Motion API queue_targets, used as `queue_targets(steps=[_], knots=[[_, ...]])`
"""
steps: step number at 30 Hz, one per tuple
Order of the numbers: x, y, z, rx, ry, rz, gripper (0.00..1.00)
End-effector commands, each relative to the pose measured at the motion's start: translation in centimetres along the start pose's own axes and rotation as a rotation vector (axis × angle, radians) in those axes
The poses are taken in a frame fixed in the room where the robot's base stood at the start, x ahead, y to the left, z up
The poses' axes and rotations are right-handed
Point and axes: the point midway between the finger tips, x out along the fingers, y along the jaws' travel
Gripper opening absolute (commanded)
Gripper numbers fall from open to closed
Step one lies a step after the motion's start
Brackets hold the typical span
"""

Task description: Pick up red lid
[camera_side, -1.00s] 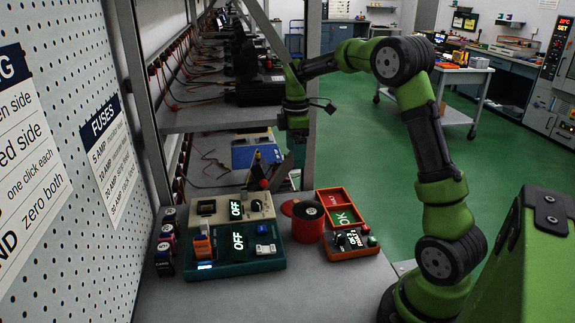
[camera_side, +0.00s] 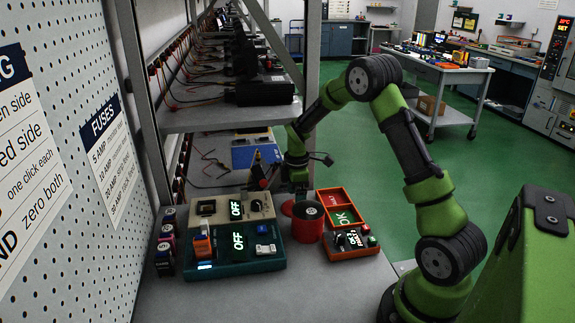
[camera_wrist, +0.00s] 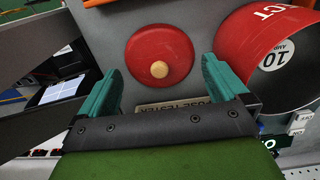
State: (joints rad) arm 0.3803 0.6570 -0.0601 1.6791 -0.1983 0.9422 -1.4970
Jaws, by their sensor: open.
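The red lid (camera_wrist: 160,55) is a round disc with a pale knob at its middle. In the wrist view it lies on the grey bench, beyond and between my fingertips. My gripper (camera_wrist: 163,80) is open, its two teal fingers apart, with nothing between them. In the side view my gripper (camera_side: 298,186) hangs low behind the red can. A red edge that looks like the lid (camera_side: 288,207) shows beside the can there, mostly hidden. The open red can (camera_wrist: 240,50) stands right of the lid in the wrist view, with a round "10 AMP" label inside.
The cream tester (camera_side: 248,209) and teal panel (camera_side: 265,262) stand left of the red can (camera_side: 308,228). An orange tray (camera_side: 337,194) and orange device (camera_side: 352,243) stand right. A rack shelf (camera_side: 225,117) and upright are close to my arm. The front bench is clear.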

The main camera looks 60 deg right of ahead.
Motion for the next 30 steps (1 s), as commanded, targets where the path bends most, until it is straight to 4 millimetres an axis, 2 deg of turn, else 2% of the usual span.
queue_targets(steps=[4,12,23,30], knots=[[1.6,0.0,0.0,-0.002,-0.001,-0.001,1.00],[1.8,0.0,0.0,-0.001,0.000,0.001,0.98],[1.8,0.0,0.0,-0.001,-0.001,0.000,0.43],[1.9,-0.1,0.0,-0.002,-0.002,-0.002,0.40]])
